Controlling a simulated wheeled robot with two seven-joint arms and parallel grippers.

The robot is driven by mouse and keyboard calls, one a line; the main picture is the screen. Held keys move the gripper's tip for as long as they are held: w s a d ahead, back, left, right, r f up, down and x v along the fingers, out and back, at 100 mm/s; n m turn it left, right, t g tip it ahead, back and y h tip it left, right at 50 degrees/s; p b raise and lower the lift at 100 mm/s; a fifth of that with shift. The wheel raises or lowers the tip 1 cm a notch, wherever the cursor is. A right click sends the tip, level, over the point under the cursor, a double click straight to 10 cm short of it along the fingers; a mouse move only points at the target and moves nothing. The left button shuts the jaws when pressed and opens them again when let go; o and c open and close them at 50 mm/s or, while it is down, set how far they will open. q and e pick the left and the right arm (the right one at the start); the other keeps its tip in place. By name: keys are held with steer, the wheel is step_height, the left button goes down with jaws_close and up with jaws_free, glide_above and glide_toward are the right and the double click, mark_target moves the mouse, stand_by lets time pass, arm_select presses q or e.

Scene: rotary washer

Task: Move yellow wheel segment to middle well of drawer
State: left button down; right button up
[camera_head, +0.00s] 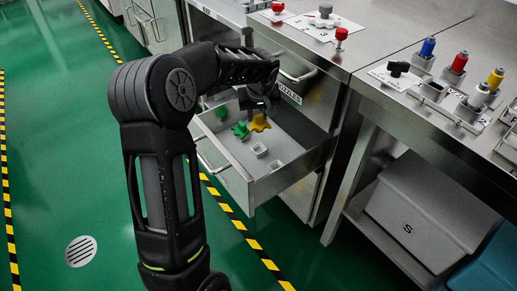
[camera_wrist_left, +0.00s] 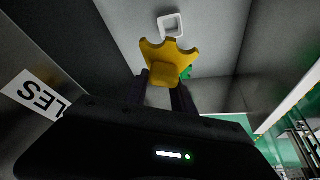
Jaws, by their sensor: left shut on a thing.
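The yellow wheel segment (camera_head: 259,123) is in my left gripper (camera_head: 258,106), inside the open drawer (camera_head: 238,186). In the left wrist view the yellow wheel segment (camera_wrist_left: 168,53) sits between the two fingers of the gripper (camera_wrist_left: 162,88), which is shut on its block. The head view does not show clearly how high it is above the drawer floor. A green segment (camera_head: 240,130) stands in the drawer, left of the yellow one. Two white square wells (camera_head: 259,150) (camera_head: 275,165) show empty, nearer than the green segment. My right gripper is not in view.
The drawer's walls surround the gripper, below a steel counter holding red-knobbed parts (camera_head: 341,37). A bench at right carries blue, red and yellow cylinders (camera_head: 495,78). A grey bin (camera_head: 425,210) sits beneath it. The green floor at left is clear.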

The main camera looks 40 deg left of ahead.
mark_target(257, 125)
arm_select(q)
steer(key=shift+f+b, duration=0.6)
steer(key=shift+f, duration=1.75)
steer(key=shift+f+b, duration=0.75)
steer(key=shift+f, duration=1.8)
steer(key=shift+f, duration=0.15)
steer(key=c, duration=1.1)
jaws_free()
steer(key=shift+o, duration=0.2)
